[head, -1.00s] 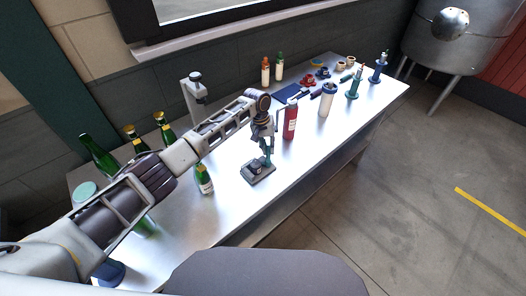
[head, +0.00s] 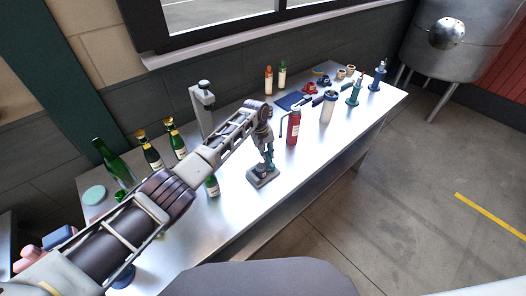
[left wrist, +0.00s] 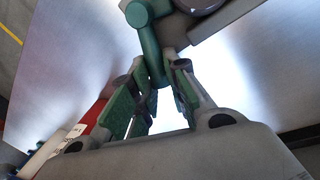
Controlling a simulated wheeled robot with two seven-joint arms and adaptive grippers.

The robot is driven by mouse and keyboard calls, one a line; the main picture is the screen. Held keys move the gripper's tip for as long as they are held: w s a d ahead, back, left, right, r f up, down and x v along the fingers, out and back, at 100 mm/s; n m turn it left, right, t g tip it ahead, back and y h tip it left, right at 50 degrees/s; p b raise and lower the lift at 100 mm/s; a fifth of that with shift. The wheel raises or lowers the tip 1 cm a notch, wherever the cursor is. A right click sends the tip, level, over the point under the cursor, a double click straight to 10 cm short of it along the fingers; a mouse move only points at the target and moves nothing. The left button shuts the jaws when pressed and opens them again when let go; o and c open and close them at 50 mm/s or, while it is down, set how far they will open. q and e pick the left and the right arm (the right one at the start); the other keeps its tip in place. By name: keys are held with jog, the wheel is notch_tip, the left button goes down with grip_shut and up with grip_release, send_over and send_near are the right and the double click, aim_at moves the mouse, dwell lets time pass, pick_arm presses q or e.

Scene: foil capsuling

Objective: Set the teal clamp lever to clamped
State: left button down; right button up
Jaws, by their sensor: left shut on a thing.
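The clamp stands on the metal bench, with its dark base (head: 263,178) near the front edge. Its teal lever (head: 271,157) rises from the base and is partly hidden by my gripper in the head view. In the left wrist view the teal lever (left wrist: 151,50) runs down from its round pivot end, between the green-padded fingers. My left gripper (head: 267,147) points down over the clamp and is shut on the lever; it also shows in the left wrist view (left wrist: 158,95). I cannot read the lever's setting. My right gripper is out of view.
A red bottle (head: 293,128) stands close to the right of the clamp, with a clear shaker-like container (head: 328,108) beyond it. Green bottles (head: 150,152) stand left, near my arm. A grey stand (head: 203,108) is behind. The bench front right of the clamp is clear.

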pick_arm(q)
jog(key=shift+a, duration=0.1)
dwell(0.3)
jog(key=c, duration=1.4)
grip_release()
jog(key=shift+r, duration=0.1)
jog(key=shift+s+a+r, duration=0.1)
jog(key=shift+a+r, duration=0.25)
jog(key=shift+r, duration=1.6)
jog(key=shift+s+a+r, duration=0.15)
jog(key=shift+a+r, duration=0.25)
jog(key=shift+r, duration=1.5)
jog(key=shift+s+a+r, duration=0.1)
jog(key=shift+a+r, duration=0.25)
jog(key=shift+r, duration=1.6)
jog(key=shift+d+f, duration=0.1)
